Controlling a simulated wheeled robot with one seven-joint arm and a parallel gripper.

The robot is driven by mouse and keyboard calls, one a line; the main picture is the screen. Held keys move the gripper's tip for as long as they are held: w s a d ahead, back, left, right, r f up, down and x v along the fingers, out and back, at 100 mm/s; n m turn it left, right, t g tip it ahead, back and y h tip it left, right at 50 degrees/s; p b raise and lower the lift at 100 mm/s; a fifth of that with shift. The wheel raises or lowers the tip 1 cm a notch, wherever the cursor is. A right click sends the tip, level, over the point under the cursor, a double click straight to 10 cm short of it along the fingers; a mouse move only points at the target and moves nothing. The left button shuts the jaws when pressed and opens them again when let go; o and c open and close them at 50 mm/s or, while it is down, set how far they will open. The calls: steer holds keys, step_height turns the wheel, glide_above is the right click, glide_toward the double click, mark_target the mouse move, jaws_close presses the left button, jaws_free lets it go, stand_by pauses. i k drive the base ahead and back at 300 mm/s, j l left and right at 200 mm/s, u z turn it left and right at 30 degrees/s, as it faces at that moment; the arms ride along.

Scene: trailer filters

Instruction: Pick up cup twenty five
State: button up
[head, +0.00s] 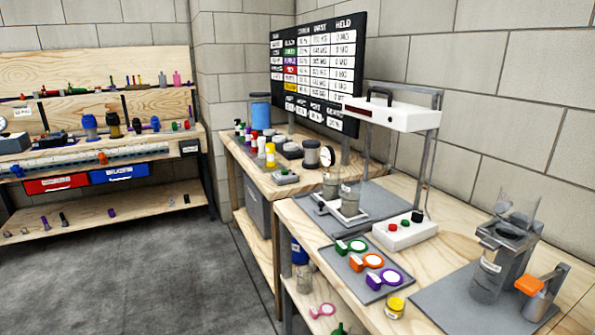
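No cup shows a readable number, so I cannot tell which one is cup twenty five. A clear grey cup with a white label (487,278) stands on the right mat, under a grey metal fixture (508,236). Another clear cup (349,200) stands on the left mat below a white overhead unit (392,113), with a second clear vessel (331,184) close behind it. A small yellow cup (395,306) sits near the table's front edge. My gripper is not in view.
A grey tray (345,262) holds green, orange and purple ring-handled pieces. A white button box (404,233) stands behind it. An orange-topped clamp (541,290) is at the right. The grey floor (130,275) at left is open.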

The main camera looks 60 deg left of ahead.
mark_target(397, 299)
steer(key=j+u, duration=0.15)
steer(key=j, duration=0.25)
steer(key=i+j+u, duration=0.1)
steer(key=j, duration=0.35)
steer(key=i+j+u, duration=0.15)
steer(key=j, duration=0.25)
steer(key=i+j+u, duration=0.15)
steer(key=j, duration=0.25)
steer(key=i+j+u, duration=0.15)
steer(key=j, duration=0.25)
steer(key=i+j+u, duration=0.1)
steer(key=j, duration=0.25)
